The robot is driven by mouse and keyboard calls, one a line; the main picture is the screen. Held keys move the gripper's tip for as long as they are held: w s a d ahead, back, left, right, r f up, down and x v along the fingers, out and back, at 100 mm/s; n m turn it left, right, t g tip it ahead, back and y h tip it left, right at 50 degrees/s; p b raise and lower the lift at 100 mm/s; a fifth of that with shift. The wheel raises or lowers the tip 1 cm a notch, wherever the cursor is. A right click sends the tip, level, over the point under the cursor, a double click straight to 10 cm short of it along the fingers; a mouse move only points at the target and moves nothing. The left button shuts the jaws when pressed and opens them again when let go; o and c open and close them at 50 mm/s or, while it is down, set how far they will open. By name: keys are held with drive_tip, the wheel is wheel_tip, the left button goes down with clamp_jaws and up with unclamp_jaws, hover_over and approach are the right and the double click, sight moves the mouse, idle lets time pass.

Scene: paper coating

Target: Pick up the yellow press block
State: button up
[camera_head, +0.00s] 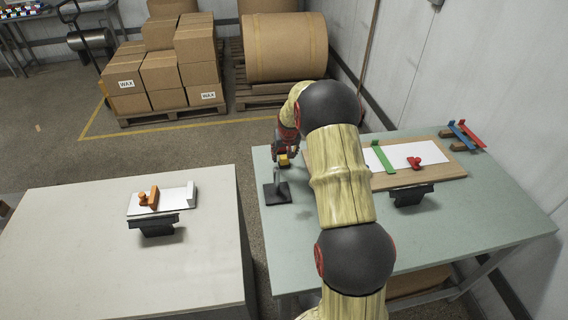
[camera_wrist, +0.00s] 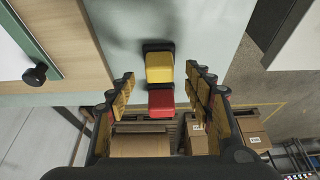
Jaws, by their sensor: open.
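The yellow press block (camera_wrist: 159,68) shows in the wrist view as a small yellow piece with a dark edge, centred ahead of my fingers. A red block (camera_wrist: 161,103) sits right beside it, nearer the bottom of that picture. In the head view, my gripper (camera_head: 287,148) is over the left end of the green table, near a dark stand (camera_head: 276,194). My arm hides part of this area there.
A wooden board (camera_head: 432,179) with white paper (camera_head: 401,156), a green bar (camera_head: 382,157) and a red piece (camera_head: 414,162) lies right of my arm. Blue and red holders (camera_head: 467,135) stand at the back right. A pale table (camera_head: 120,260) on the left bears an orange-topped fixture (camera_head: 150,200).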

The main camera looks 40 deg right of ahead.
sight(284, 156)
drive_tip(key=x, duration=0.3)
drive_tip(key=shift+f, duration=0.2)
drive_tip(key=shift+r, duration=0.1)
drive_tip(key=c, duration=0.4)
drive_tip(key=c, duration=0.9)
